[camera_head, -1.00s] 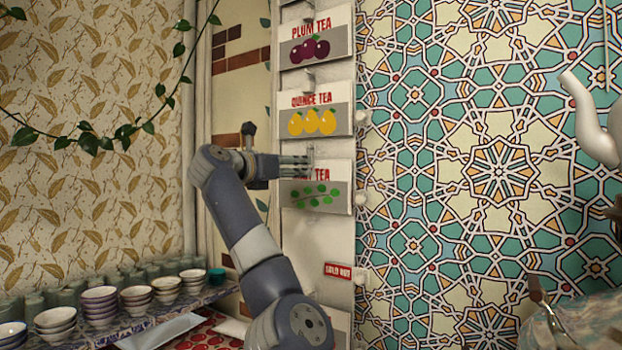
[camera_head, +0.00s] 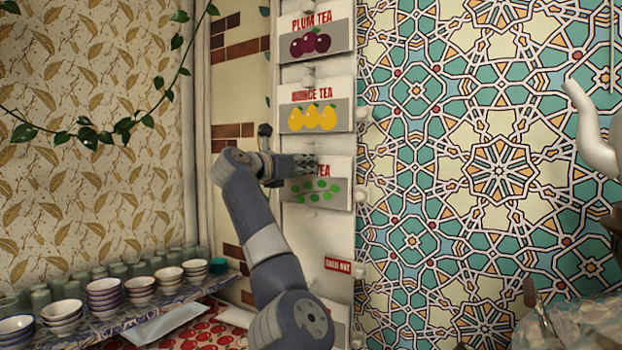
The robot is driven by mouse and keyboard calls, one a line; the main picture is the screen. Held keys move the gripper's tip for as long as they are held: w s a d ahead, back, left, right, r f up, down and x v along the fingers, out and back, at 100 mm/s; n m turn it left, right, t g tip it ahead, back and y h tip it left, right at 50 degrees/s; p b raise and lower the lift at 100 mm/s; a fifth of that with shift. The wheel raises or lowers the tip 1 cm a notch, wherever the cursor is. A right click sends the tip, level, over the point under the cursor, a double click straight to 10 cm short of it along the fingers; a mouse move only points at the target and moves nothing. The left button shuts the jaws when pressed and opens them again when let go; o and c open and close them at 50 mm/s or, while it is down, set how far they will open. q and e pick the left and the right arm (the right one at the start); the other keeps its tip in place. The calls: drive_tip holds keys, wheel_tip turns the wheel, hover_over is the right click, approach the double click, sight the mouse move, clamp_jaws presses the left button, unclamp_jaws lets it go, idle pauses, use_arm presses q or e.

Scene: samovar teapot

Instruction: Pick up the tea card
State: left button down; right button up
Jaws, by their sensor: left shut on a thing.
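Several tea cards hang one above another on a white panel. The plum tea card (camera_head: 315,42) is at the top and the quince tea card (camera_head: 315,117) is below it. The card still lies close to the panel, upright. My right gripper is not in view.
A small red "sold out" sign (camera_head: 338,265) is lower on the panel. Stacked bowls (camera_head: 104,295) and grey-green cups stand on a shelf at the lower left. A white spout (camera_head: 592,130) is at the right edge.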

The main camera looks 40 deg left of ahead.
use_arm(q)
drive_tip(key=shift+r, duration=0.15)
drive_tip(key=s+d+b, duration=0.2)
drive_tip(key=s+b, duration=0.8)
drive_tip(key=s, duration=0.7)
drive_tip(key=w+a+f+p, duration=0.1)
drive_tip(key=w+f+p, duration=0.25)
drive_tip(key=f, duration=0.55)
drive_tip(key=w+f+p, duration=0.2)
drive_tip(key=w+f, duration=0.3)
drive_tip(key=f, duration=0.4)
drive_tip(key=w, duration=0.5)
drive_tip(key=w+a, duration=0.1)
drive_tip(key=w, duration=0.2)
drive_tip(key=shift+w+f, duration=0.1)
drive_tip(key=shift+f, duration=0.2)
drive_tip(key=shift+w+f, duration=0.15)
drive_tip(key=shift+f, duration=0.1)
